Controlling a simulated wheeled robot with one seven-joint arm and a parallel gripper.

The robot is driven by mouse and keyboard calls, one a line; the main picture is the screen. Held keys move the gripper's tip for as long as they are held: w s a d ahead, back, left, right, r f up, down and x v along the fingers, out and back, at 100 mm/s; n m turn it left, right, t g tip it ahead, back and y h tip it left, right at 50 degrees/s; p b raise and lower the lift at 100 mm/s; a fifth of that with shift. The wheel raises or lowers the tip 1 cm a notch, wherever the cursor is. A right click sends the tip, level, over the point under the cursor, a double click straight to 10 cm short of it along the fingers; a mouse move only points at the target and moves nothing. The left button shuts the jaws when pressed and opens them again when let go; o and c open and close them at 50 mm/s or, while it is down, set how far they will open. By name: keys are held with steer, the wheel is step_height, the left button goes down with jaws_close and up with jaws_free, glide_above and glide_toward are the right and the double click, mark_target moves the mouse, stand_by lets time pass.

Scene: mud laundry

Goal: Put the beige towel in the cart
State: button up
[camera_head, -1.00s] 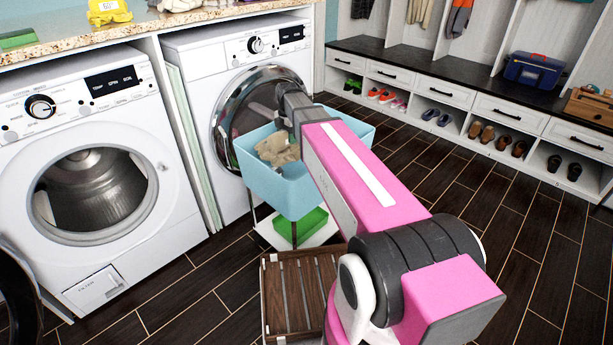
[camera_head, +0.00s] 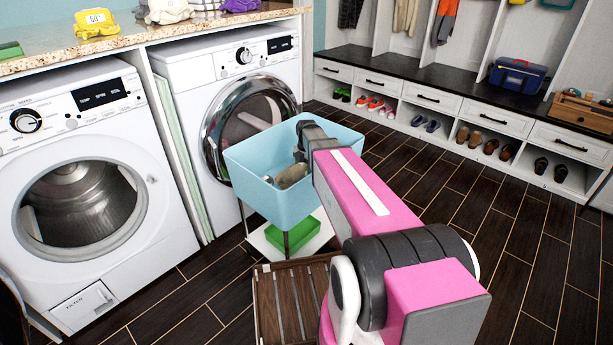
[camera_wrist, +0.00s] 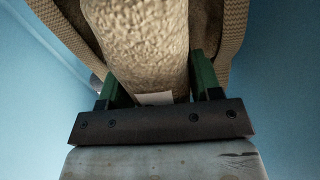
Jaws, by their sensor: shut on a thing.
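The light blue cart (camera_head: 270,193) is an open bin on a stand in front of the right washer. My gripper reaches down into it, mostly hidden by my arm in the head view. The beige towel (camera_head: 293,175) shows low inside the bin beside the arm's end. In the wrist view my gripper (camera_wrist: 160,85) has its green fingers closed on the thick folded beige towel (camera_wrist: 150,40). Blue bin walls show on both sides there. The towel's lower part, and whether it touches the bin floor, cannot be seen.
Two white front-loading washers stand at left; the left one (camera_head: 85,205) shows an empty drum. A green box (camera_head: 293,240) sits on the cart's lower shelf. A slatted wooden crate (camera_head: 290,300) lies on the floor in front. The dark floor (camera_head: 440,190) at right is clear.

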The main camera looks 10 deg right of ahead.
steer(key=shift+d+f, duration=0.3)
steer(key=shift+f, duration=1.85)
steer(key=shift+f, duration=0.1)
steer(key=o, duration=1.1)
steer(key=r, duration=1.2)
steer(key=shift+w+d+r, duration=0.1)
steer(key=shift+d+r, duration=0.05)
steer(key=shift+d, duration=0.05)
